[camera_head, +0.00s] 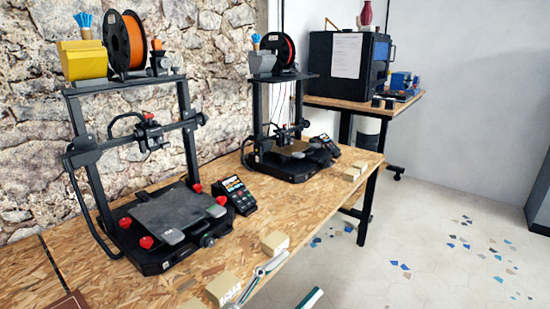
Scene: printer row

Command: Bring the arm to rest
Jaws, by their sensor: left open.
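My left gripper (294,275) shows at the bottom centre, by the front edge of the long chipboard table (285,212). Its grey and white fingers with teal parts are apart, with nothing seen between them. Most of the arm behind it is below the picture. The gripper appears close to a small wooden block (275,243) and to a lettered block (223,288) at the table edge; whether it touches either cannot be told. My right gripper is not seen.
A near 3D printer (165,218) with an orange spool (125,42) and a far printer (290,155) stand on the table. More small blocks (355,170) lie near its far end. A black enclosure (347,68) stands on a back table. Floor (430,230) at right is clear.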

